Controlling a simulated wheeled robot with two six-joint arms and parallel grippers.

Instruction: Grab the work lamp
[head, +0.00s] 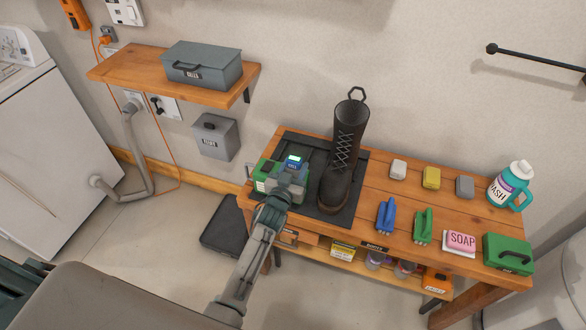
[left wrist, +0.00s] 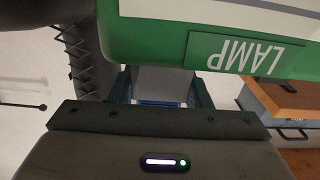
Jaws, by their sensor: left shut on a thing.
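The green work lamp (head: 266,176) is at the left end of the wooden bench, partly hidden behind my left gripper (head: 290,183). In the left wrist view its green body (left wrist: 150,40) fills the top, with an upside-down LAMP label. My left gripper's fingers also show there (left wrist: 162,88), shut on a grey part of the lamp. I cannot tell whether the lamp touches the bench. My right gripper is not in view.
A dark boot (head: 345,150) stands upright on a black mat (head: 345,214) close to the lamp's right. Brushes, blocks, soap (head: 460,240), a green case (head: 508,254) and a wash bottle (head: 508,188) fill the bench's right. A shelf (head: 130,72) holds a grey box (head: 202,66).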

